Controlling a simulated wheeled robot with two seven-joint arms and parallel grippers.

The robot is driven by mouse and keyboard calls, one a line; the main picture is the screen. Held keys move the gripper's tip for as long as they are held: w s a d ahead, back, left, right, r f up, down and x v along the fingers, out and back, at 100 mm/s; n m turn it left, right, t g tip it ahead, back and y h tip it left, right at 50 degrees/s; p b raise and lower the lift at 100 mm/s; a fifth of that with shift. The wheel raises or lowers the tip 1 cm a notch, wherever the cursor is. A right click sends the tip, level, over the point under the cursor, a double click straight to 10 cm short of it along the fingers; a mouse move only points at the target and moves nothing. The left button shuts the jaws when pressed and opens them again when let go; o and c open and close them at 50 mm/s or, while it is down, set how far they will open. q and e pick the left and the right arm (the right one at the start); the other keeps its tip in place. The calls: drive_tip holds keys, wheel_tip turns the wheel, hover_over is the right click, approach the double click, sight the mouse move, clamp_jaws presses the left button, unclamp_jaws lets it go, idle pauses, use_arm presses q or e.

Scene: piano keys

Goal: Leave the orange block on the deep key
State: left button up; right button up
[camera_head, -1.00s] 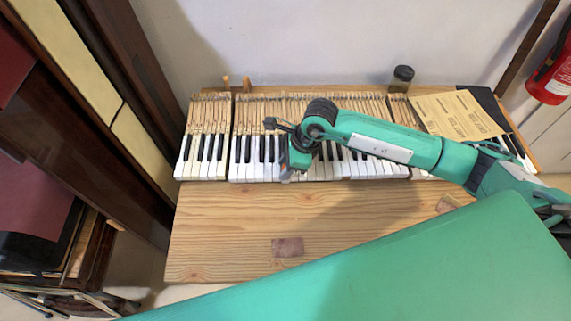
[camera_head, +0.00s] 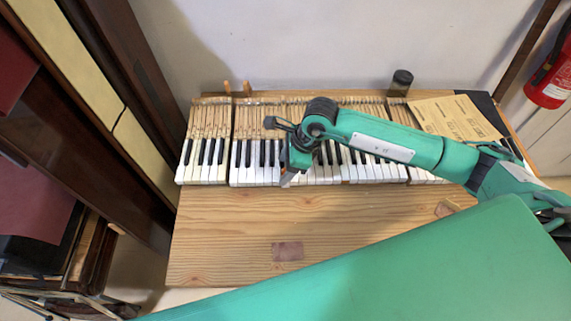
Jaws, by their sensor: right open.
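The row of piano keys (camera_head: 250,175) lies along the back of a wooden board. My right gripper (camera_head: 288,178) is open and hangs over the front of the white keys, left of the row's middle. A small orange patch, likely the orange block (camera_head: 284,172), shows at the gripper's left side, low by the key fronts. Most of it is hidden by the gripper, and I cannot tell whether it touches a key. Which key is the deep one is too small to tell. My left gripper is not in view.
A dark jar (camera_head: 401,82) stands behind the keys. A yellowish paper (camera_head: 455,118) lies over the right part. The wooden board (camera_head: 215,235) in front of the keys is mostly clear. A dark wooden cabinet (camera_head: 70,130) stands at left, a red extinguisher (camera_head: 550,80) at right.

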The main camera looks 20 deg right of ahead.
drive_tip(key=shift+r+p, duration=1.15)
drive_tip(key=shift+r, duration=1.4)
